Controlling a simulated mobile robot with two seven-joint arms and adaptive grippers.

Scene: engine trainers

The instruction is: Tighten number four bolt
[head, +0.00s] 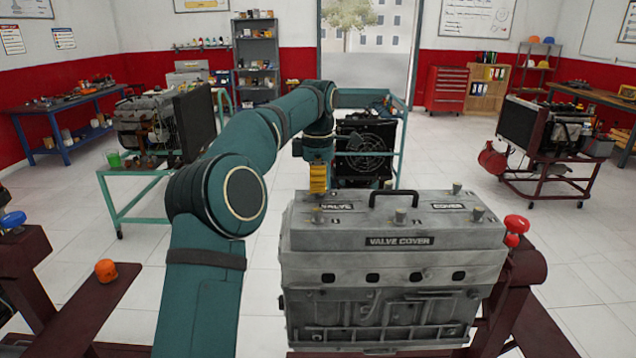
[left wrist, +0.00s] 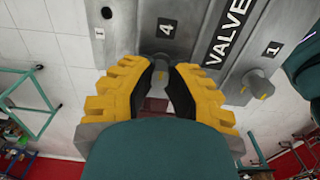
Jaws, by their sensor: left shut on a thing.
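The grey engine (head: 385,300) stands in front of me with its grey valve cover (head: 440,222) on top. My left gripper (head: 318,192), with yellow fingers, points down onto this bolt. In the left wrist view the fingertips (left wrist: 163,66) are closed around the bolt's head, which is partly hidden between them. Another bolt (left wrist: 259,84) by a "1" label is to its right, apart from the fingers. My right gripper is not in view.
A black handle (head: 394,194) and other bolts (head: 400,214) stand up from the cover. A red knob (head: 517,223) is at the stand's right. Other engines (head: 150,125) and a radiator fan (head: 366,152) are behind, with open floor between.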

